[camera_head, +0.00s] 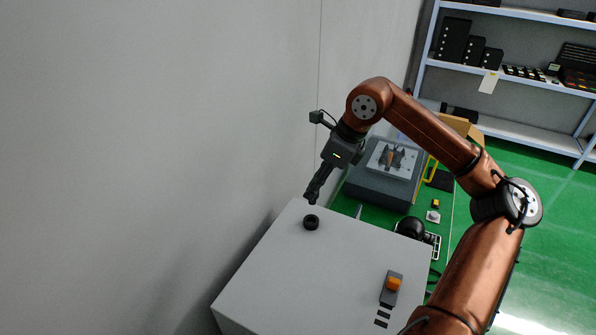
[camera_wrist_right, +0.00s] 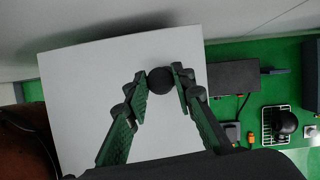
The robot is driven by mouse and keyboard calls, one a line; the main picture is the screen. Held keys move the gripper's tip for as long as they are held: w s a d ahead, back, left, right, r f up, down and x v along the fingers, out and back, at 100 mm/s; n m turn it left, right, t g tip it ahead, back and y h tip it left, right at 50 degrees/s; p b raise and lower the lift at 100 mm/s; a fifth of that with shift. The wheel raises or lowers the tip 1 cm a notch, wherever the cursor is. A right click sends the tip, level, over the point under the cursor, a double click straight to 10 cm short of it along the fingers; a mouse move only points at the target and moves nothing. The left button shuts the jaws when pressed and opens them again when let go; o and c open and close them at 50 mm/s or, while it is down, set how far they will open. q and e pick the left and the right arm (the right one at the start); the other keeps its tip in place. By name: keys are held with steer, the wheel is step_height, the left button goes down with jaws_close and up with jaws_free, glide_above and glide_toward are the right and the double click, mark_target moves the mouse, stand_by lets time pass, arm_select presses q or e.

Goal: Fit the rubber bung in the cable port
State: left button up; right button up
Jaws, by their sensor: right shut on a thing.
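The cable port (camera_head: 311,222) shows in the head view as a black ring on the grey-white cabinet top (camera_head: 275,265), near its back left corner. My right gripper (camera_head: 312,197) is just behind and above the ring, its fingers angled down. In the right wrist view, my right gripper (camera_wrist_right: 160,82) is shut on the rubber bung (camera_wrist_right: 160,80), a round black piece between the fingertips. The bung is apart from the ring or above it; the exact gap cannot be told. The port does not show in the wrist view. My left gripper is out of view.
An orange-knobbed switch (camera_head: 393,284) sits on the cabinet top near the right edge. A bare wall (camera_head: 180,130) rises along the left. Behind the cabinet is a grey case (camera_head: 378,187) on a green surface. Shelves (camera_head: 520,80) stand at the back right.

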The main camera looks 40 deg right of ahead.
steer(key=shift+w+d, duration=0.1)
steer(key=shift+s+r, duration=0.1)
steer(key=shift+s, duration=0.25)
steer(key=shift+w, duration=0.3)
steer(key=shift+s+f+b, duration=0.15)
steer(key=shift+f+b, duration=0.2)
steer(key=shift+f, duration=0.3)
steer(key=shift+f+b, duration=0.55)
steer(key=shift+b, duration=0.1)
arm_select(q)
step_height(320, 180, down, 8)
steer(key=b, duration=0.5)
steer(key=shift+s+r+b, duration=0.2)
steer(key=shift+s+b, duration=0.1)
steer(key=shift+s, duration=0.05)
arm_select(e)
steer(key=shift+f, duration=3)
